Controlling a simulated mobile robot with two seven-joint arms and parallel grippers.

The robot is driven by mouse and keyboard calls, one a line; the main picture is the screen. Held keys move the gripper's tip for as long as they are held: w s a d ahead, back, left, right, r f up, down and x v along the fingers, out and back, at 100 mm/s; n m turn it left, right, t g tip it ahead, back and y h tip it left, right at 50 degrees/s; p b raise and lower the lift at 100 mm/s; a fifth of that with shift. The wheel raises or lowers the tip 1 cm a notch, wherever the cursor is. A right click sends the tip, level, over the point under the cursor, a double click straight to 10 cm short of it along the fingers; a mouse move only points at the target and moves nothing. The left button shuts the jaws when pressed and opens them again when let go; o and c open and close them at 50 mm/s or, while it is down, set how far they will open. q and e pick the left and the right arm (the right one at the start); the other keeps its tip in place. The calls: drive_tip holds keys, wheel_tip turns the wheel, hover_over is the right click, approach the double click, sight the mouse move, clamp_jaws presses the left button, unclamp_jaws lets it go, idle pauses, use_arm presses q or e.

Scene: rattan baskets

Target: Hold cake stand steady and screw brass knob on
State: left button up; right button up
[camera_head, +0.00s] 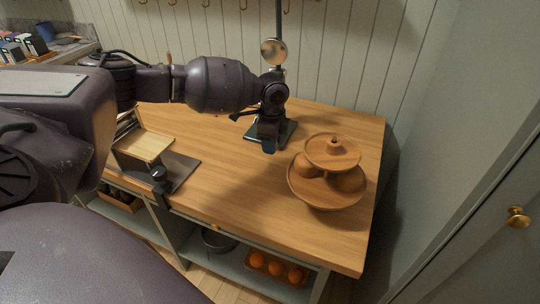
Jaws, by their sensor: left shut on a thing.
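The two-tier wooden cake stand (312,196) stands upright on the right part of the wooden table. Its small upper tier (333,158) has a short stub in the middle of its top. My left gripper (269,148) hangs fingers down over the table, left of and behind the stand and apart from it. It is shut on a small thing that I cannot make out. I cannot pick out the brass knob for the stand for certain. My right gripper is out of view.
Round brown things (350,181) sit on the stand's lower tier. A dark-based pole (288,134) stands behind my gripper. A wooden board (146,145) and a dark slab (182,168) lie at left. The table's front middle is clear.

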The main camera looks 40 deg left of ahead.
use_arm(q)
wheel_tip(320, 180, up, 13)
drive_tip(key=p, duration=0.1)
drive_tip(key=shift+p, duration=0.3)
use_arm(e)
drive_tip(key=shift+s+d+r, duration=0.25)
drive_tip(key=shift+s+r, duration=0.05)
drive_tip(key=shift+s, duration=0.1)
use_arm(q)
drive_tip(key=shift+f, duration=0.15)
